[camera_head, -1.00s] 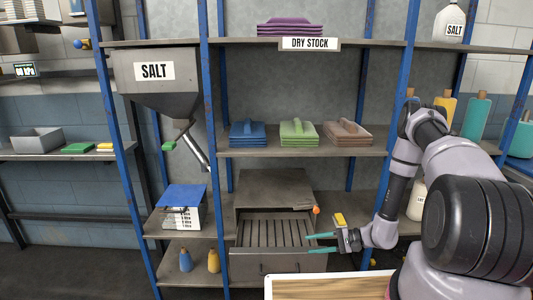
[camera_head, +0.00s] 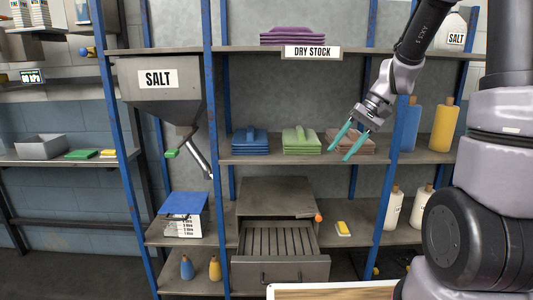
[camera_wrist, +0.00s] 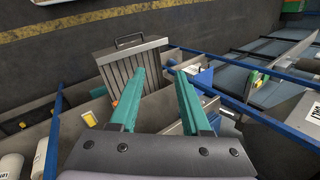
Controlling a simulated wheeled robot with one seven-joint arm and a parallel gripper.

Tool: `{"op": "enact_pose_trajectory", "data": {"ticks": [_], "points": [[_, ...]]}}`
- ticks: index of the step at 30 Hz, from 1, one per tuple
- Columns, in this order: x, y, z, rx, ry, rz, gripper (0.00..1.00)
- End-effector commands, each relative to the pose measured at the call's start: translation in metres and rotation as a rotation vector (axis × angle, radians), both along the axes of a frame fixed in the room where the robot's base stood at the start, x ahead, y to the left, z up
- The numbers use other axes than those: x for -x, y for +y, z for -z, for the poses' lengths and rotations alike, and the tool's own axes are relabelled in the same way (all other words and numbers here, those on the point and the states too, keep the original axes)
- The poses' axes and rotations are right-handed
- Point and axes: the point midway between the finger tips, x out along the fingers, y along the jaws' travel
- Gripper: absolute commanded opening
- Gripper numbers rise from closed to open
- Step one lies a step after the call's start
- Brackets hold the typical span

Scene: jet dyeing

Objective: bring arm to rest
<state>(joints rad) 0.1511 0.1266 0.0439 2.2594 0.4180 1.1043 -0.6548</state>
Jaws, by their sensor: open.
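My gripper (camera_head: 347,140) is open, with two teal fingers and nothing between them. In the head view it hangs in front of the right part of the middle shelf, before the brown stack (camera_head: 358,145), and partly covers it. In the wrist view my gripper (camera_wrist: 158,95) points down over an open slatted drawer (camera_wrist: 130,75). My arm comes down from the upper right, with its upper part out of the picture. A yellow and white block (camera_head: 343,228) lies on the lower shelf, right of the drawer unit and apart from the gripper.
The slatted drawer (camera_head: 280,271) stands pulled out at the lower middle. Blue rack posts (camera_head: 391,160) and shelf edges lie close to my arm. Bottles (camera_head: 443,128) stand at the right. A salt hopper (camera_head: 160,90) hangs at the left. A wooden-topped surface (camera_head: 330,291) is at the bottom.

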Motion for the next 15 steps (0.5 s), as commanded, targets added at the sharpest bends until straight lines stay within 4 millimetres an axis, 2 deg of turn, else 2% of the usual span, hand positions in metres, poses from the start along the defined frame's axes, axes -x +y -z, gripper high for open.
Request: {"op": "enact_pose_trajectory", "data": {"ticks": [1, 6, 15], "points": [[0.01, -0.001, -0.019, 0.038, -0.041, 0.005, 0.47], [0.043, -0.009, -0.065, 0.151, -0.151, 0.053, 0.47], [0.106, -0.028, -0.128, 0.291, -0.384, 0.182, 0.47]]}}
